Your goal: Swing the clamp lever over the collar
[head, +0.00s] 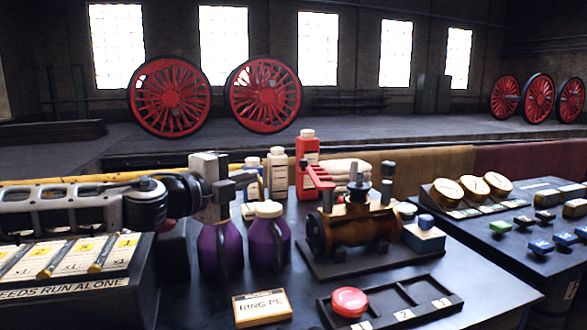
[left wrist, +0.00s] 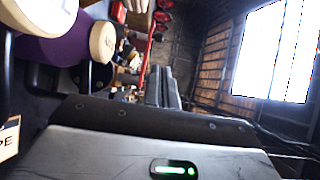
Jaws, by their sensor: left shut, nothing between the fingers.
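I cannot make out the collar clearly. My right gripper is not in view.
Pale bottles (head: 277,168) and a red bottle (head: 307,147) stand behind.

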